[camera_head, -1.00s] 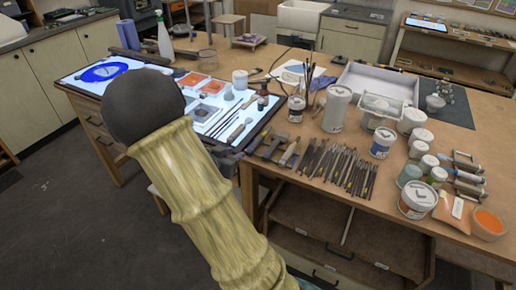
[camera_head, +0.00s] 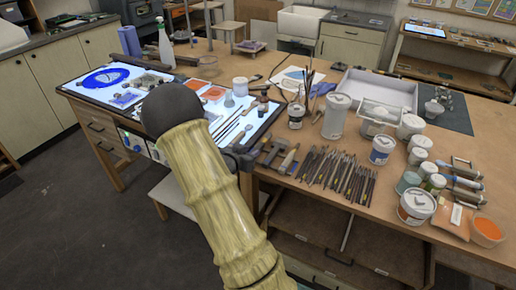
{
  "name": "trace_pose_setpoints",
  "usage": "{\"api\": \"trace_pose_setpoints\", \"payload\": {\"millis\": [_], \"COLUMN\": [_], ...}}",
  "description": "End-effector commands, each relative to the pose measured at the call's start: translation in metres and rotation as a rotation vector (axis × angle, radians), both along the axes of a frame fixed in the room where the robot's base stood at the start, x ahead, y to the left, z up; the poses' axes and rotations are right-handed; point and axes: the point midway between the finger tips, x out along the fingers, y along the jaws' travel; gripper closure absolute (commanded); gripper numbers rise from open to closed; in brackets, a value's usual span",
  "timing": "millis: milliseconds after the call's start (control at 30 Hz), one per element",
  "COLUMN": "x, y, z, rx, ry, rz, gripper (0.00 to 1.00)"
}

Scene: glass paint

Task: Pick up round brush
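Several brushes lie side by side in a row (camera_head: 337,172) on the wooden table. More brushes stand upright in a jar (camera_head: 296,115) behind them. Long slim tools, perhaps brushes, lie on the right part of the lit panel (camera_head: 240,132). I cannot tell which of these is the round brush. My arm, with a pale yellow ribbed sleeve and a dark rounded end, rises from the bottom and overlaps the panel's front edge. My gripper's fingers do not show, and whatever lies behind the arm is hidden.
White pots and jars (camera_head: 417,205) crowd the right front of the wooden table (camera_head: 290,210). A white tray (camera_head: 375,85) stands behind them. A spray bottle (camera_head: 165,42) stands beyond the lit panel. Open drawers (camera_head: 320,228) jut out below the table's front.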

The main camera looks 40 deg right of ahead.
Motion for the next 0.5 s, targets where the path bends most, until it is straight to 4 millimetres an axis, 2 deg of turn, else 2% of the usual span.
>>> {"api": "trace_pose_setpoints", "payload": {"millis": [100, 500], "x": [0.0042, 0.0063], "y": [-0.0104, -0.0136], "z": [-0.0044, -0.0062], "rx": [0.001, 0.001], "ry": [0.001, 0.0], "rz": [-0.001, 0.001], "gripper": [0.69, 0.69]}}
